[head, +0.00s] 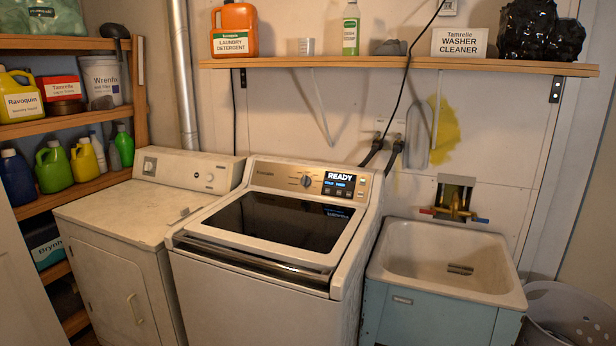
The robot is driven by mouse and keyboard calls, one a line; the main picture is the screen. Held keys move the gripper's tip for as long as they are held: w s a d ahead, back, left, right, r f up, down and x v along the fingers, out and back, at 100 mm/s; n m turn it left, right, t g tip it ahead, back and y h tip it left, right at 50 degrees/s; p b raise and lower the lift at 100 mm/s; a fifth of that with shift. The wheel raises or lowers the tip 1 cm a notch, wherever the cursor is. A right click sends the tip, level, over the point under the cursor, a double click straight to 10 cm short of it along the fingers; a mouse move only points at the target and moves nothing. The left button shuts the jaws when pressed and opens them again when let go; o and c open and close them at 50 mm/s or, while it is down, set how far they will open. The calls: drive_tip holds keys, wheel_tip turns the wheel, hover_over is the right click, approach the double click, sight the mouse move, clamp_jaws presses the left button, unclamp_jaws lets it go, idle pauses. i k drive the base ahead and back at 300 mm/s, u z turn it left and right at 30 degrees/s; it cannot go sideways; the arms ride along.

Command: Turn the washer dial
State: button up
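The washer (255,299) stands in the middle of the head view, with a dark glass lid that is shut. Its dial (307,181) is a round silver knob on the tan control panel (272,178) at the back of the washer's top. A lit display (339,184) just right of the dial reads "READY". Nothing covers the dial. My gripper is not in view.
A white dryer (125,247) stands left of the washer, a sink (448,262) on a blue cabinet to its right. A shelf (400,66) with bottles and boxes runs above. Black hoses (384,150) rise behind the washer. The washer's lid is clear.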

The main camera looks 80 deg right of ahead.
sight(305, 181)
drive_tip(key=z, duration=0.75)
drive_tip(key=i, duration=1.05)
drive_tip(key=z, duration=1.2)
